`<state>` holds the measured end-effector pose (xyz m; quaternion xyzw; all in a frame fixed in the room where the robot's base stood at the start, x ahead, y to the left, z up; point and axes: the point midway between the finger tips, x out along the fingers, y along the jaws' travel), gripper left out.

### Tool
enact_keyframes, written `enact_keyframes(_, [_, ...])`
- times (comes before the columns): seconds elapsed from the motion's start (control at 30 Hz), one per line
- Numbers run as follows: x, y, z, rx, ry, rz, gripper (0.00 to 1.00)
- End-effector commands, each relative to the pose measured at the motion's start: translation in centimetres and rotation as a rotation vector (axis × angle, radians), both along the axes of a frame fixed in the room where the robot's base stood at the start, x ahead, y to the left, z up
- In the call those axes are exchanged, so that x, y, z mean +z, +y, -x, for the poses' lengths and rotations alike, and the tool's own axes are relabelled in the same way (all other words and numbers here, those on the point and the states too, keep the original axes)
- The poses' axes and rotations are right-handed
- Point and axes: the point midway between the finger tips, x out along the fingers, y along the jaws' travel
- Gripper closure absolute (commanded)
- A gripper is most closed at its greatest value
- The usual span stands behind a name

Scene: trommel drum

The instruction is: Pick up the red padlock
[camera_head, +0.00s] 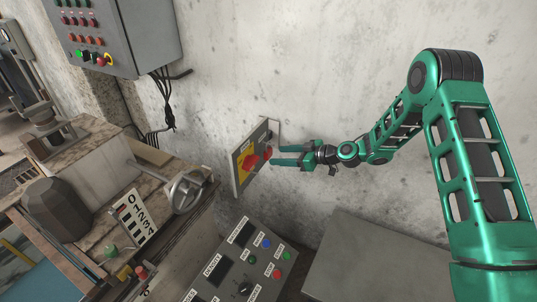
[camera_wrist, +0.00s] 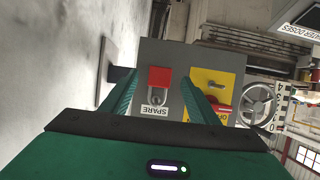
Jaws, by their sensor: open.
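The red padlock (camera_wrist: 160,77) hangs on a grey panel (camera_wrist: 180,50) just above a white SPARE label (camera_wrist: 155,110) in the wrist view. Its metal shackle shows below the red body. In the head view a small red piece that looks like it (camera_head: 268,153) shows at the fingertips. My gripper (camera_head: 273,155) is open in front of the panel. In the wrist view its green fingers (camera_wrist: 158,82) stand left and right of the padlock with gaps on both sides. I cannot tell whether the tips reach the padlock's depth.
A red rotary handle (camera_head: 250,161) on a yellow plate sits beside the padlock, close to my right finger in the wrist view. A button console (camera_head: 225,275) stands below, a handwheel (camera_head: 187,191) to the left. Bare concrete wall (camera_head: 300,60) lies behind.

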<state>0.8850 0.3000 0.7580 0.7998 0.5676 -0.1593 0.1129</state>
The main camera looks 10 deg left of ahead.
Motion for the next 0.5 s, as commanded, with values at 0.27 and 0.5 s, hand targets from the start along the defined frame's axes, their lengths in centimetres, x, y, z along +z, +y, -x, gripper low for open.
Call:
enact_keyframes(0.27, [-1.1,2.5,-1.0,0.0,0.001,0.001,0.45])
enact_keyframes(0.5, [-1.1,2.6,-1.0,0.0,0.001,0.001,0.45])
